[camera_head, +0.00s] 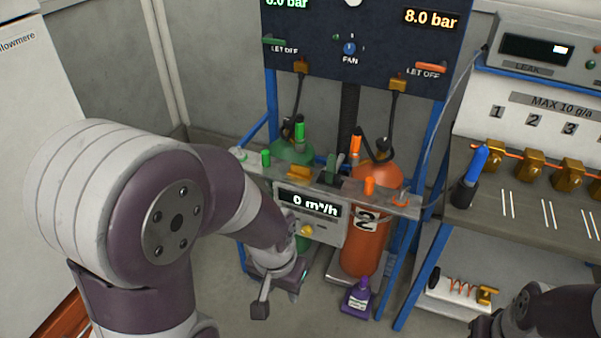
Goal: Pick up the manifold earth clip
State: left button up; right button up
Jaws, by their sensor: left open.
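No part is labelled as the manifold earth clip. A brass clip-like piece (487,295) sits at the end of a red coiled lead (461,286) on the low shelf at right, and may be it. My left gripper (279,298) points down in front of the gas stand, left of the orange cylinder. It is open, with nothing seen between its fingers. It is well to the left of the brass piece and apart from it. Part of my right arm (555,312) shows at the bottom right corner; its gripper fingers are out of view.
The gas stand holds a green cylinder (293,152) and an orange cylinder (367,240), under a dark panel (370,45). A blue-handled tool (472,175) stands on the right bench (470,220), near brass fittings (535,165). Blue posts (420,275) edge the stand.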

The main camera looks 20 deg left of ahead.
aim_at(331, 170)
jog(key=i+j, duration=0.2)
jog(key=i, duration=0.3)
jog(key=i+j, duration=0.2)
jog(key=i, duration=0.3)
jog(key=i+j, duration=0.25)
jog(key=i, duration=0.25)
jog(key=u, duration=0.05)
